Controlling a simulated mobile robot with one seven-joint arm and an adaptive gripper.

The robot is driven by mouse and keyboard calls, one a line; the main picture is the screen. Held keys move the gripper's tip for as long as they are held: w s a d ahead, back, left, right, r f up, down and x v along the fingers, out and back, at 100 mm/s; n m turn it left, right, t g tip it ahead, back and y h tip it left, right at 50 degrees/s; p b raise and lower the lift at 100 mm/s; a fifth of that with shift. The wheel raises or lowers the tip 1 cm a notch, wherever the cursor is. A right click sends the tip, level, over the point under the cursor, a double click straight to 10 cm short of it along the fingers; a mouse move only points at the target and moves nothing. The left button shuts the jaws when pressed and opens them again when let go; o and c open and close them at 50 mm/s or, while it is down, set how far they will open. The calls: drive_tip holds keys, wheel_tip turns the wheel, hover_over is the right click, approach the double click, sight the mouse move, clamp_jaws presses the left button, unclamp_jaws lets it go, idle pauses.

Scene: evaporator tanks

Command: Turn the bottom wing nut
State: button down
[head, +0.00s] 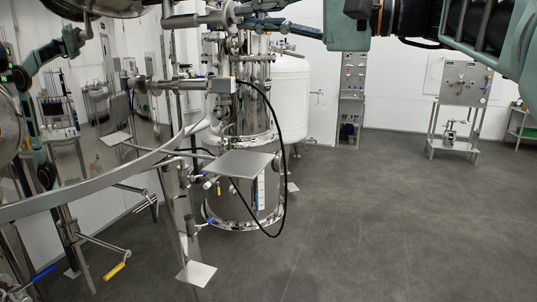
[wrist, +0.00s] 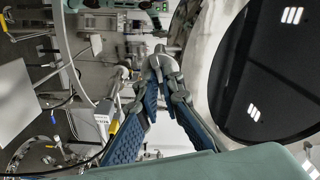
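My gripper (wrist: 165,80) has two blue fingers with grey tips, which draw close together at the middle of the wrist view. A grey metal piece with a rounded end (wrist: 164,58), which looks like a wing nut, sits right at the fingertips. I cannot tell whether the fingers press on it or only straddle it. In the head view my gripper (head: 243,17) reaches in from the right at the top edge. Its tips are at a metal fitting (head: 226,14) on a bar beside the tank. The fingers partly hide the fitting there.
A round dark glass (wrist: 270,75) in a pale metal rim lies close to the right of the fingers. A flat metal plate (head: 240,164) and a hanging black cable (head: 283,190) are below. A white tank (head: 291,95) stands behind. The floor (head: 400,220) at right is clear.

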drive_tip(key=shift+n+b, duration=1)
drive_tip(key=shift+b, duration=0.05)
drive_tip(key=shift+n+b, duration=0.95)
drive_tip(key=shift+n, duration=0.15)
